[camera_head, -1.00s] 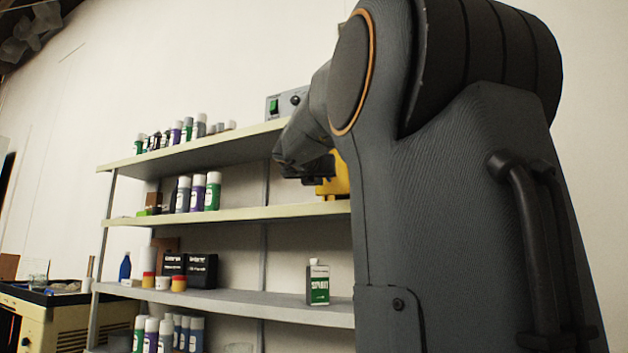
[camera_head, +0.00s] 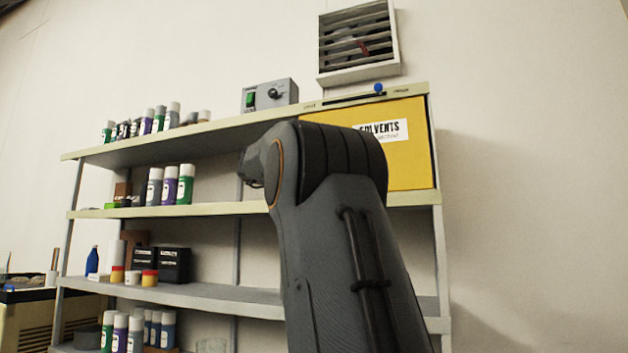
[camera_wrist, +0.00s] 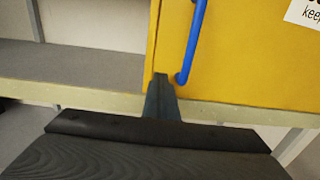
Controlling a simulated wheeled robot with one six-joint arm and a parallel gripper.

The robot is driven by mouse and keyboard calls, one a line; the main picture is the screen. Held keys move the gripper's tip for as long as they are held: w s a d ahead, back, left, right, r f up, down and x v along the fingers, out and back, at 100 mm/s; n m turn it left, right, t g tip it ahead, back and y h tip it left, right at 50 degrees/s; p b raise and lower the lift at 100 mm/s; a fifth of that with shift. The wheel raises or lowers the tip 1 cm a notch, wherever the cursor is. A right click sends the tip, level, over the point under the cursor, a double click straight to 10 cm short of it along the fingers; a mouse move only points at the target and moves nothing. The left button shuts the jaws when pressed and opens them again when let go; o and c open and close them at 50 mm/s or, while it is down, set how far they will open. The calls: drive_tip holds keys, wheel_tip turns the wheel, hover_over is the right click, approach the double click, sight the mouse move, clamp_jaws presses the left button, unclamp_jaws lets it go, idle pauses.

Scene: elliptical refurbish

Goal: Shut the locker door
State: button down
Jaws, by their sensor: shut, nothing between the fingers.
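The yellow locker door (camera_head: 408,162) with a white "SOLVENTS" label is on the right of the shelf unit. My arm hides its left part in the head view. In the wrist view the door (camera_wrist: 245,70) fills the upper right, with a blue bar handle (camera_wrist: 193,40) near its left edge. The door looks flush or nearly flush with the narrow yellow frame; I cannot tell if a small gap is left. My gripper (camera_wrist: 161,84) is shut and empty, its tip at the door's lower left edge, just left of the handle's lower end. Contact is unclear.
The shelf unit (camera_head: 250,208) holds several spray cans (camera_head: 170,186) on the left. A grey box with a green switch (camera_head: 268,95) stands on top. A slot with a blue knob (camera_head: 378,88) is above the door. A wall vent (camera_head: 358,45) is higher up. The right wall is clear.

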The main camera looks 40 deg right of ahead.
drive_tip(key=shift+r, duration=0.4)
drive_tip(key=b+v, duration=0.4)
drive_tip(key=v, duration=1)
drive_tip(key=shift+f, duration=0.35)
